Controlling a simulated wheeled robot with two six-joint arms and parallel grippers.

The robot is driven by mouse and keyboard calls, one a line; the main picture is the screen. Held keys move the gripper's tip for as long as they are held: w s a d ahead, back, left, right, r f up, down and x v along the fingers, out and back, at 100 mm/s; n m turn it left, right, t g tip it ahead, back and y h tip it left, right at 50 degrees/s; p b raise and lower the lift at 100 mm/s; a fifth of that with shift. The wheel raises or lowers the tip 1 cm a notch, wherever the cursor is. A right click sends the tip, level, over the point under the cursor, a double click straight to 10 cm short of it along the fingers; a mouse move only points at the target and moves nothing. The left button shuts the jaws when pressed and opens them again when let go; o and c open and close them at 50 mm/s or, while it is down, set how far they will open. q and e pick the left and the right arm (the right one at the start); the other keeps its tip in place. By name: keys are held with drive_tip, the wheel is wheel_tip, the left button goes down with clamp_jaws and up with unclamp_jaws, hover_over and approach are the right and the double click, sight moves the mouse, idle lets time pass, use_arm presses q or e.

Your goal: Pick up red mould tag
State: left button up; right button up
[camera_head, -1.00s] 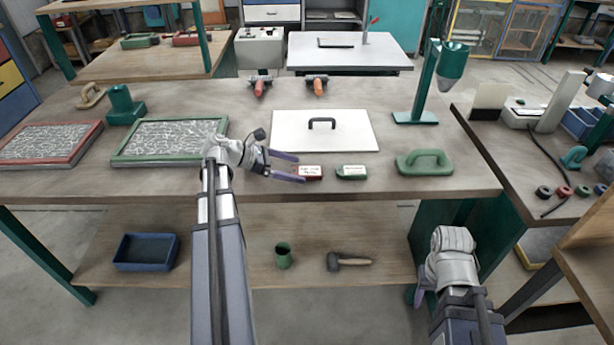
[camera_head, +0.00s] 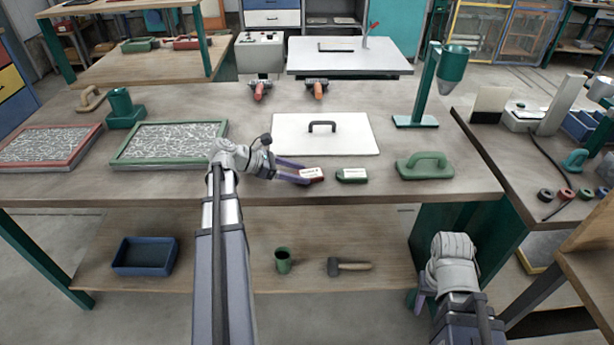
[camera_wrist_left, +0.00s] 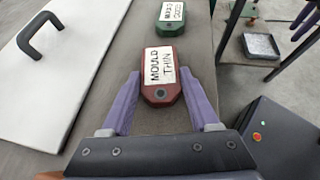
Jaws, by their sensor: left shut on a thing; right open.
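The red mould tag (camera_head: 311,174) lies near the front edge of the workbench, just left of the green tag (camera_head: 352,175). In the left wrist view the red tag (camera_wrist_left: 160,75) has a white label reading "MOULD THIN". My left gripper (camera_head: 297,174) is shut on the near end of the red tag; its purple fingers (camera_wrist_left: 160,84) lie on both sides of it. The green tag (camera_wrist_left: 171,18) lies just beyond the red one. My right gripper (camera_head: 422,296) is low in front of the bench, open and mostly hidden behind its wrist.
A white board with a black handle (camera_head: 355,142) lies behind the tags. A green float (camera_head: 425,166) sits to the right. A green-framed tray (camera_head: 120,160) and a red-framed tray (camera_head: 85,152) lie left. The front bench edge is close to the tags.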

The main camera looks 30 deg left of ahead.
use_arm(q)
drive_tip(key=c, duration=0.3)
wheel_tip(320, 180, up, 10)
drive_tip(key=p, duration=1)
